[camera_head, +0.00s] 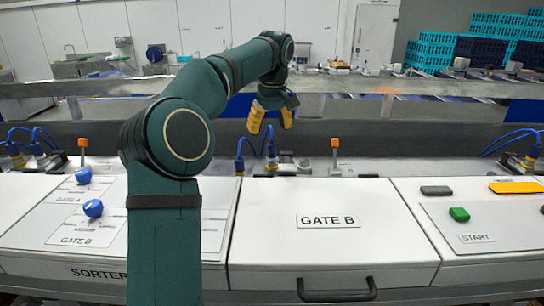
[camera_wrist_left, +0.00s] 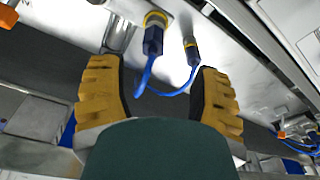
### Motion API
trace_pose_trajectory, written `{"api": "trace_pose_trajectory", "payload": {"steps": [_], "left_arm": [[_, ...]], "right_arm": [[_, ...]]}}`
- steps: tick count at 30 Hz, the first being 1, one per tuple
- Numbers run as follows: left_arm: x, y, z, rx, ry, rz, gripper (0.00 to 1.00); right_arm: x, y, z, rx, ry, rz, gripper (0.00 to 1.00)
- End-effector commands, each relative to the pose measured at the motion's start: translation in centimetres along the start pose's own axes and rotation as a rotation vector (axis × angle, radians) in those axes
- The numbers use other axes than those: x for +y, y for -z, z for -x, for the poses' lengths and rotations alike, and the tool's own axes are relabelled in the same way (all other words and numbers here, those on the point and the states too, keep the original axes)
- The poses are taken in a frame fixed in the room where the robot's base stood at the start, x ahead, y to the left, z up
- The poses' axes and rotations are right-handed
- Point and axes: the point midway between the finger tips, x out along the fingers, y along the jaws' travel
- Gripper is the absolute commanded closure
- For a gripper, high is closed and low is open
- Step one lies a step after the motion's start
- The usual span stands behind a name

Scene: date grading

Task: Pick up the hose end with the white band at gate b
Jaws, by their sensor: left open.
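Two blue hose ends stand behind the GATE B panel (camera_head: 328,221): the left hose end (camera_head: 240,166) and the right hose end (camera_head: 271,160). I cannot clearly tell which bears a white band. My left gripper (camera_head: 271,123) is open and empty, above and apart from them. Its yellow fingers (camera_wrist_left: 158,70) frame the hoses in the wrist view. My right gripper is not in view.
An orange-topped post (camera_head: 335,145) stands right of the hose ends. More blue hoses (camera_head: 517,145) rise at the far right. A metal rail (camera_head: 420,88) runs behind. Blue knobs (camera_head: 93,208) and a green START button (camera_head: 459,214) are on the panels in front.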

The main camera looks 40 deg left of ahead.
Motion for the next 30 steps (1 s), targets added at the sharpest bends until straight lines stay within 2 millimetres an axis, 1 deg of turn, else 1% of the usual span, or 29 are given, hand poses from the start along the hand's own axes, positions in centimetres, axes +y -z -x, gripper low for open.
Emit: {"api": "trace_pose_trajectory", "payload": {"steps": [1,3,11,18,21,24,30], "left_arm": [[0.0,0.0,-1.1,-0.002,0.002,0.0,0.36],[0.0,0.0,-2.0,-0.001,0.001,0.0,0.36],[0.1,-0.1,-3.7,-0.001,0.0,-0.001,0.36],[0.8,-0.4,-7.0,-0.002,0.001,0.0,0.36],[0.8,-0.4,-7.9,-0.001,0.0,0.0,0.36],[0.8,-0.4,-8.2,0.0,-0.001,0.0,0.36],[0.8,-0.4,-8.2,0.0,-0.001,0.0,0.36]], "right_arm": [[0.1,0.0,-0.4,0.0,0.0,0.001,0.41],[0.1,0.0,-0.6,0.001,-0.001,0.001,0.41],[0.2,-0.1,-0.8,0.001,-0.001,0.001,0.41],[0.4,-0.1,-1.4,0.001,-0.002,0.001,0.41],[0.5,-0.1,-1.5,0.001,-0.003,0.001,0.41],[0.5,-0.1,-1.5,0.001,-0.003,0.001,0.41],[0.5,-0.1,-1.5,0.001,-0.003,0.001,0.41]]}}
